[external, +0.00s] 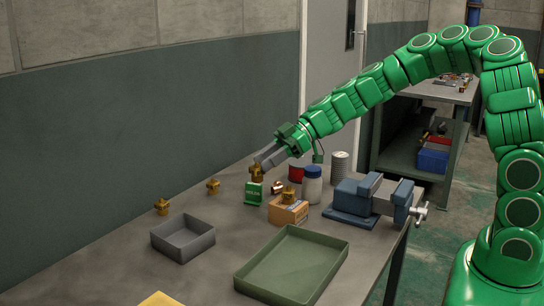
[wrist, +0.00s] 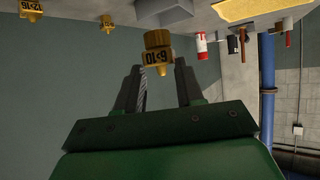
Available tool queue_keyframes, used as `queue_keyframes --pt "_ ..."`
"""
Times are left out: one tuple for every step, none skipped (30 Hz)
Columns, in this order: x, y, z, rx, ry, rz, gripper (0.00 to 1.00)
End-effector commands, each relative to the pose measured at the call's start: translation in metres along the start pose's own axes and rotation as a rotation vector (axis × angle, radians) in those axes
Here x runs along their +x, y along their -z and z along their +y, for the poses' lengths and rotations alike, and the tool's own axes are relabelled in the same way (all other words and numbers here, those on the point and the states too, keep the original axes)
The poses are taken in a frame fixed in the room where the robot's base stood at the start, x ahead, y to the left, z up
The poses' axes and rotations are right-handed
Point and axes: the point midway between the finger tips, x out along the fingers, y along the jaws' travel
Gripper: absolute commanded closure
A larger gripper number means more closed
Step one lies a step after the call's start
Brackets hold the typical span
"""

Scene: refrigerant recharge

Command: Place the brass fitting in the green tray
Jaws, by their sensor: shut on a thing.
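My gripper (external: 264,161) is shut on a brass fitting (external: 257,174), over the far part of the table. In the wrist view the same brass fitting (wrist: 157,52), with dark lettering, sits between the tips of the two fingers of my gripper (wrist: 157,78). In the external view it appears just above and behind a small green box; whether it clears the table is hard to tell. The green tray (external: 290,265) stands at the near middle of the table, empty, toward the camera from my gripper.
Other brass fittings stand at the left (external: 161,206), farther back (external: 213,187) and on a cardboard box (external: 288,214). The small green box (external: 253,194), a white jar (external: 312,186) and a blue vise (external: 365,201) are nearby. An empty grey tray (external: 183,240) is left of the green tray.

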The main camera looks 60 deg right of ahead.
Motion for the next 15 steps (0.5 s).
queue_keyframes --pt "-0.002 0.001 -0.008 -0.010 0.018 0.002 0.97" --pt "-0.003 0.001 -0.015 -0.018 0.033 0.002 0.97" --pt "-0.004 0.001 -0.025 -0.033 0.058 0.003 0.97" --pt "-0.006 0.001 -0.035 -0.044 0.079 0.004 0.97" --pt "-0.007 0.001 -0.044 -0.058 0.102 0.004 0.97" --pt "-0.010 0.000 -0.058 -0.079 0.135 0.005 0.97" --pt "-0.013 0.000 -0.069 -0.096 0.162 0.005 0.97" --pt "-0.015 -0.001 -0.081 -0.113 0.192 0.006 0.97" --pt "-0.019 -0.003 -0.098 -0.136 0.232 0.006 0.97" --pt "-0.022 -0.004 -0.110 -0.152 0.261 0.006 0.98" --pt "-0.025 -0.006 -0.122 -0.168 0.291 0.006 0.98" --pt "-0.029 -0.007 -0.138 -0.190 0.332 0.007 0.98" --pt "-0.033 -0.009 -0.149 -0.208 0.360 0.007 0.98" --pt "-0.037 -0.011 -0.160 -0.225 0.386 0.007 0.98" --pt "-0.042 -0.013 -0.176 -0.247 0.424 0.006 0.98"
